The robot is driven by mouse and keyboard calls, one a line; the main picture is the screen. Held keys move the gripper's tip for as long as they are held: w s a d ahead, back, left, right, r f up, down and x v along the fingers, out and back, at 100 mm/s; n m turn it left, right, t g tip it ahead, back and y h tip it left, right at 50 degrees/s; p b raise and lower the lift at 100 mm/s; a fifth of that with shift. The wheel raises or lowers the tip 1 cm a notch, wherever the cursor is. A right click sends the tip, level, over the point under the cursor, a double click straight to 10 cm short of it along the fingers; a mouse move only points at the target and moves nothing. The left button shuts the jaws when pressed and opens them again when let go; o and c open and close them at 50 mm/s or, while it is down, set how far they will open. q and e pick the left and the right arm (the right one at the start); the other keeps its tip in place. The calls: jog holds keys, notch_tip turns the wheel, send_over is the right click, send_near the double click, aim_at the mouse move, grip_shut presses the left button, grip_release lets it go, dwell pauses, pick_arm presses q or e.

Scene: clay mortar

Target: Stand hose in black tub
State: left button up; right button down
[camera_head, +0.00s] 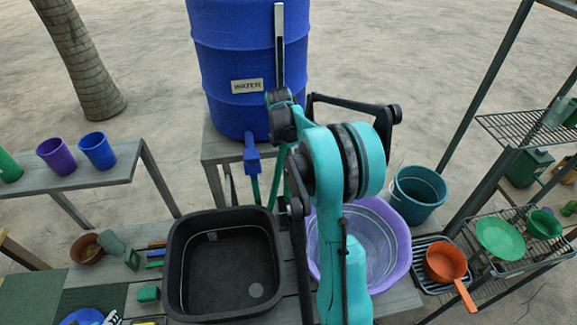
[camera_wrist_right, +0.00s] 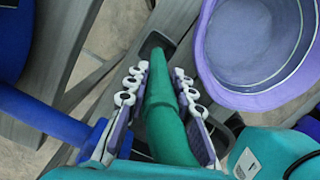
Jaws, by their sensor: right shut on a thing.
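The black tub (camera_head: 180,270) stands on the table in front, left of my right arm, and looks empty apart from a pale round spot on its floor. The green hose (camera_head: 254,190) hangs below the blue tap of the water barrel in the head view. In the right wrist view my right gripper (camera_wrist_right: 160,75) is shut around the green hose (camera_wrist_right: 165,125), with a finger on each side. A dark piece (camera_wrist_right: 155,42) shows at the hose's far end. My arm covers the right gripper in the head view. My left gripper is in neither view.
A purple basin (camera_head: 398,240) stands right of the tub, partly behind my arm. The blue water barrel (camera_head: 225,40) stands behind on a stand. A teal bucket (camera_head: 418,192) and an orange pan (camera_head: 445,262) are farther right. Small items lie left of the tub.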

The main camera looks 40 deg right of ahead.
notch_tip(320, 180, up, 8)
jog(key=p, duration=0.4)
jog(key=shift+p, duration=0.4)
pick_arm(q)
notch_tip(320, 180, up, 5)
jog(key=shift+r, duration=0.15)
pick_arm(e)
jog(key=shift+f, duration=0.1)
